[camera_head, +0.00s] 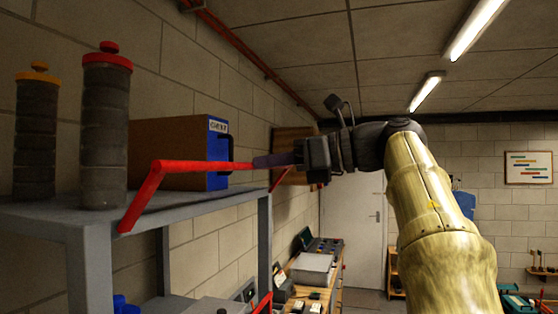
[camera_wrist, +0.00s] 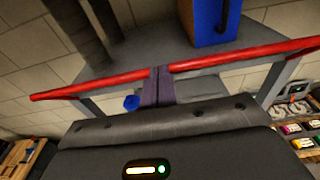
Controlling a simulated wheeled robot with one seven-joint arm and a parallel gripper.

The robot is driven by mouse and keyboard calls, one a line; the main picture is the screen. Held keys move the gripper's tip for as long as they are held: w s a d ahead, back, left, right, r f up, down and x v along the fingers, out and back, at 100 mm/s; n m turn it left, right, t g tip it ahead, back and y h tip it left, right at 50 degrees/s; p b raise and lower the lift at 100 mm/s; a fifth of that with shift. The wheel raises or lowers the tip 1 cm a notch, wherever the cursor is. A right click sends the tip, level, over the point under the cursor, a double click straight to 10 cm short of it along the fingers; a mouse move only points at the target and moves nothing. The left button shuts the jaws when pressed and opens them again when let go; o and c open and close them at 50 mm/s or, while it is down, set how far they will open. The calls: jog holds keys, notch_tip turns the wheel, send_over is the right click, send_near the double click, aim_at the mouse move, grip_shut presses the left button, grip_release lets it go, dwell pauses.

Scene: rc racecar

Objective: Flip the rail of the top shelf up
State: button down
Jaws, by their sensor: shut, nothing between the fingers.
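The red rail (camera_head: 205,167) of the top shelf (camera_head: 190,207) is held above the shelf's front edge. Its near side arm slants up and outward from the shelf, so the rail looks partly raised. In the wrist view the rail (camera_wrist: 235,55) crosses the picture from left to right. My gripper (camera_head: 256,162) is shut and empty, its purple fingers at the rail. In the wrist view the shut fingers (camera_wrist: 161,72) overlap the rail's middle and hide a short piece; I cannot tell whether they touch it.
On the shelf stand a dark canister with a red lid (camera_head: 106,130), one with an orange lid (camera_head: 36,135) and a brown box with a blue front (camera_head: 180,155). A workbench (camera_head: 325,285) with equipment stands beyond. A door (camera_head: 362,225) is at the back.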

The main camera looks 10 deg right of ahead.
jog(key=shift+g+h, duration=0.3)
jog(key=shift+h, duration=0.1)
jog(key=shift+w+a+r+p, duration=0.4)
jog(key=shift+a+r+p, duration=0.3)
jog(key=shift+p, duration=0.1)
jog(key=shift+w+a+r+p, duration=0.4)
jog(key=shift+a+r+p, duration=0.2)
jog(key=shift+r+p, duration=0.15)
jog(key=shift+w+a+r+p, duration=0.3)
jog(key=shift+w+a, duration=0.15)
jog(key=shift+a, duration=0.25)
jog(key=shift+w+a+r+p, duration=0.15)
jog(key=shift+w+a+p, duration=0.2)
jog(key=shift+a, duration=0.3)
jog(key=shift+d, duration=0.1)
jog(key=s+d+r+p, duration=0.4)
jog(key=s+d+r, duration=0.1)
jog(key=d, duration=0.4)
jog(key=shift+s+d+r, duration=0.25)
jog(key=shift+s+r, duration=0.15)
jog(key=shift+r, duration=0.35)
